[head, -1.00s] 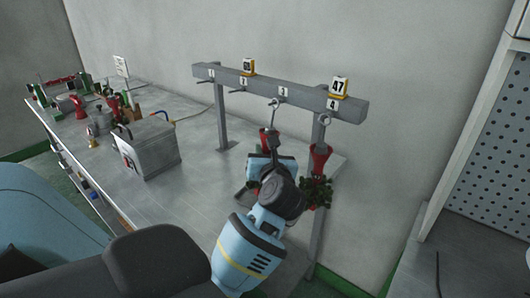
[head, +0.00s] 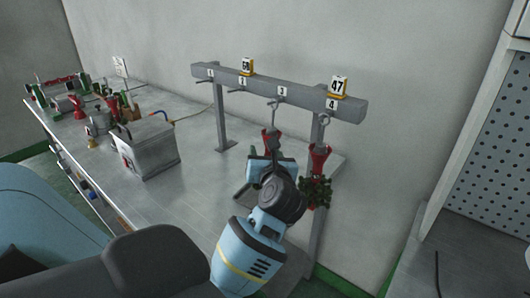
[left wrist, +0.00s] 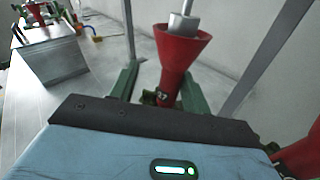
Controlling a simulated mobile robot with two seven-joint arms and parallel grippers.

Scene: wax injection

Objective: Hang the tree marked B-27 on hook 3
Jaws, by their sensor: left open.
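A red tree (head: 271,138) with a funnel-shaped top and a metal rod hangs below hook 3 (head: 274,101). In the left wrist view the red tree (left wrist: 176,62) is close in front, upright, with a small dark tag (left wrist: 160,97) that seems to end in 27; its first characters are unreadable. My left gripper (head: 268,160) is open around or just in front of its lower part; the arm hides the contact area. Green pieces (left wrist: 193,95) show beside the red stem. My right gripper is not in view.
A second red tree (head: 319,158) with dark green pieces hangs on hook 4, close right of my left gripper. The grey rail (head: 300,93) carries number signs and yellow-framed markers. A grey box (head: 147,150) and several tools stand left on the bench (head: 196,190).

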